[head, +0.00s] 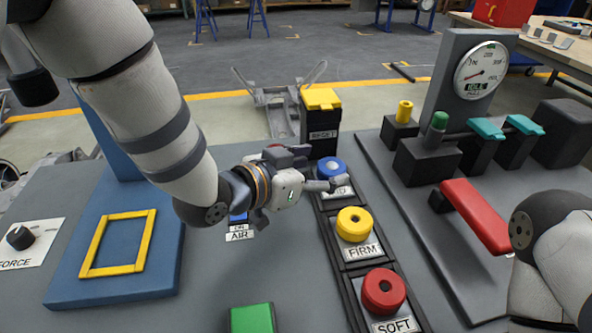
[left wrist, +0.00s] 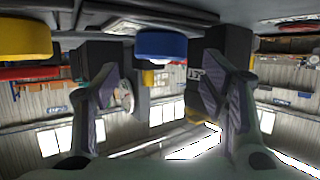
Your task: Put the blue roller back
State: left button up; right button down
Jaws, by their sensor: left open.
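The blue roller (head: 331,167) sits at the far section of the dark rack (head: 345,268), behind the yellow roller (head: 354,224) and the red roller (head: 384,292). Its label is partly hidden by my left gripper (head: 334,184), whose fingertips are at the near side of the blue roller. In the left wrist view, the blue roller (left wrist: 160,45) shows between the two spread fingers of my left gripper (left wrist: 158,82), apart from both. Nothing is held there. My right arm shows at the right edge, but its gripper is out of view.
A black RESET box with a yellow top (head: 321,99) stands behind the rack. To the right are a gauge reading IDLE (head: 480,70), a red bar (head: 476,215) and teal clamps (head: 486,128). A green block (head: 252,318) and yellow frame (head: 118,243) lie nearer and left.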

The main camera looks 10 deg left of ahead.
pick_arm(q)
jog(key=v, duration=0.5)
jog(key=p+v, duration=0.1)
jog(key=v, duration=0.2)
jog(key=shift+s+a+r, duration=0.15)
jog(key=shift+a+r, duration=0.05)
jog(key=shift+r, duration=0.15)
jog(key=shift+s+a, duration=0.3)
jog(key=shift+s, duration=0.15)
